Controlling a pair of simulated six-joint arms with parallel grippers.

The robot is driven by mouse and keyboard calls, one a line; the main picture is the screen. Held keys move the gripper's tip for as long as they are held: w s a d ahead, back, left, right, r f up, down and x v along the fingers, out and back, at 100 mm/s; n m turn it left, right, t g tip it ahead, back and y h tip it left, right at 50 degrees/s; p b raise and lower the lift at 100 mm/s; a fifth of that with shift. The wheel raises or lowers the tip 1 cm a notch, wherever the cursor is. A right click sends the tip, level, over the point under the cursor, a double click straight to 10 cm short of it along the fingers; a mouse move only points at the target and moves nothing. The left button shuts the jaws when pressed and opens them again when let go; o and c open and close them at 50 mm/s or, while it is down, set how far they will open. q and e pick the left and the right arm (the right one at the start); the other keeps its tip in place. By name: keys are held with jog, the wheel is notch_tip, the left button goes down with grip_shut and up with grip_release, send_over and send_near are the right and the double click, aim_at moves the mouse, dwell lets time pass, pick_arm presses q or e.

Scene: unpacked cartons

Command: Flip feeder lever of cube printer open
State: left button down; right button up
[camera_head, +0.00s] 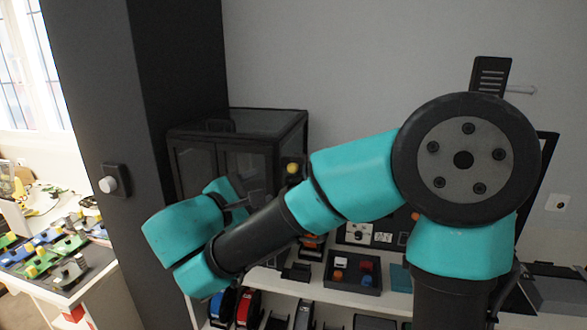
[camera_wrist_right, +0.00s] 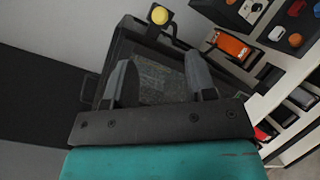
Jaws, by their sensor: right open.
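The cube printer (camera_head: 270,122) is a dark box with glass panels, standing on the shelf against the dark column. It also shows in the right wrist view (camera_wrist_right: 150,48), behind my fingers. A yellow round knob (camera_head: 292,167) on a dark mount is at its right side; it looks like the feeder lever's end, and it also shows at the top of the right wrist view (camera_wrist_right: 159,15). My right gripper (camera_head: 243,193) is in front of the printer; its open, empty fingers in the right wrist view (camera_wrist_right: 160,70) are apart from the knob. My left gripper is out of view.
A dark tray (camera_head: 355,285) with red and orange pieces lies on the white shelf right of the printer. Spools (camera_head: 248,307) stand below. A white knob (camera_head: 108,185) sits on the column. A table with colourful parts (camera_head: 45,255) is at left.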

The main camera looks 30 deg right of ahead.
aim_at(290, 166)
jog(key=x, duration=1.3)
jog(key=shift+w+d, duration=0.1)
jog(key=shift+d, duration=0.25)
jog(key=c, duration=0.9)
jog(key=shift+w+r+n+g+y, duration=0.1)
jog(key=shift+r+n+g+y, duration=0.2)
jog(key=shift+y, duration=0.6)
jog(key=o, duration=0.9)
